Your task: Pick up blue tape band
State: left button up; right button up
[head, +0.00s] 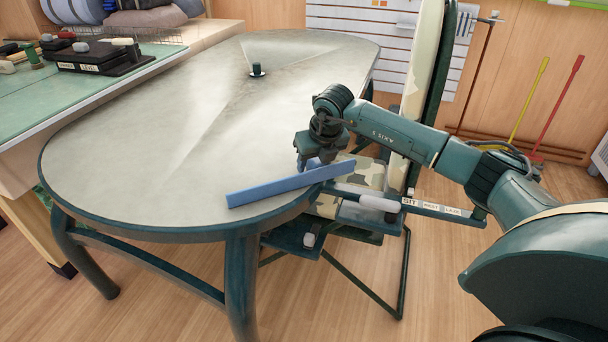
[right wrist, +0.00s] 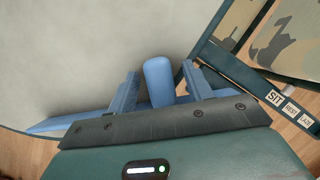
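The blue tape band (head: 280,186) shows in the head view as a long, flat blue strip. It lies at the near right edge of the grey table, and its right end reaches past the rim. My right gripper (head: 309,163) points down at the band, just behind the strip. In the right wrist view, a rounded blue piece (right wrist: 158,80) stands between the two spread fingers, with a gap beside it. More blue strip (right wrist: 62,122) shows at the left, partly hidden by the gripper body. My left gripper is in neither view.
The grey table (head: 150,140) is mostly clear, with a small dark post (head: 257,69) near its far part. A camouflage-pattern chair (head: 368,178) stands close to the right edge, under my right arm. A green bench (head: 60,100) with tools adjoins at the left.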

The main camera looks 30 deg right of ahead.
grip_shut()
dwell(0.3)
notch_tip(320, 180, up, 10)
jog(key=shift+f+p, duration=0.1)
jog(key=shift+p, duration=0.65)
